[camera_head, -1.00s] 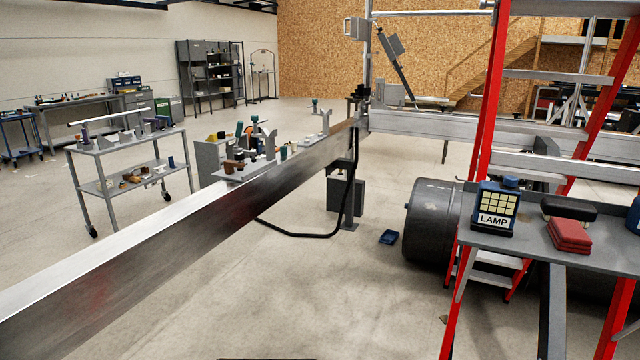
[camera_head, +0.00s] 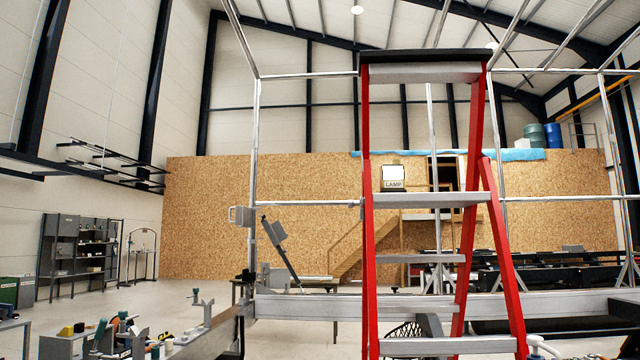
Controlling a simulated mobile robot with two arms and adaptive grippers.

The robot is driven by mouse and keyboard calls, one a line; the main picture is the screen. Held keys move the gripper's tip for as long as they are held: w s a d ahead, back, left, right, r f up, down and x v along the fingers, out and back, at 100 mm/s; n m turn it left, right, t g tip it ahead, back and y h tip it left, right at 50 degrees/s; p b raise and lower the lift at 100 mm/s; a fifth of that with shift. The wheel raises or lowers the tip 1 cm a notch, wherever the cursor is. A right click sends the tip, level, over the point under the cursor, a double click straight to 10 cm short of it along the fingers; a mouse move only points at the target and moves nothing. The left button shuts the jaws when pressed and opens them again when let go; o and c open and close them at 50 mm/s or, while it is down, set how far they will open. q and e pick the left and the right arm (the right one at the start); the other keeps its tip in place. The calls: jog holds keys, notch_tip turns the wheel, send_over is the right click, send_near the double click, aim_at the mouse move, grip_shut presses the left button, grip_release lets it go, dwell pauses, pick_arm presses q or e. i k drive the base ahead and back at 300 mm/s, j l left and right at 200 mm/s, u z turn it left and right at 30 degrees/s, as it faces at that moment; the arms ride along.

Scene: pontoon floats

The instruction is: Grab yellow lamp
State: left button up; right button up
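A small lamp with a bright cream-white panel and a dark frame (camera_head: 393,177) is near the centre of the head view. Its label reads LAMP. It appears to stand at the left end of a grey step (camera_head: 440,200) of a red stepladder (camera_head: 368,260), beside the left red rail. Its body colour is hard to tell at this size. Neither of my grippers shows in the view.
The ladder's dark top cap (camera_head: 425,55) is above the lamp. Metal rail posts (camera_head: 255,150) stand around the ladder. A grey beam (camera_head: 310,307) crosses low in the view. A chipboard wall (camera_head: 230,215) is behind. Shelves (camera_head: 75,250) stand far left.

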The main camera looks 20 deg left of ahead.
aim_at(392, 176)
jog(key=u, duration=0.1)
jog(key=z, duration=0.4)
jog(key=i+j+z, duration=0.1)
jog(key=j+z, duration=0.6)
jog(key=z, duration=0.2)
jog(key=j+z, duration=0.45)
jog(key=i+l, duration=0.05)
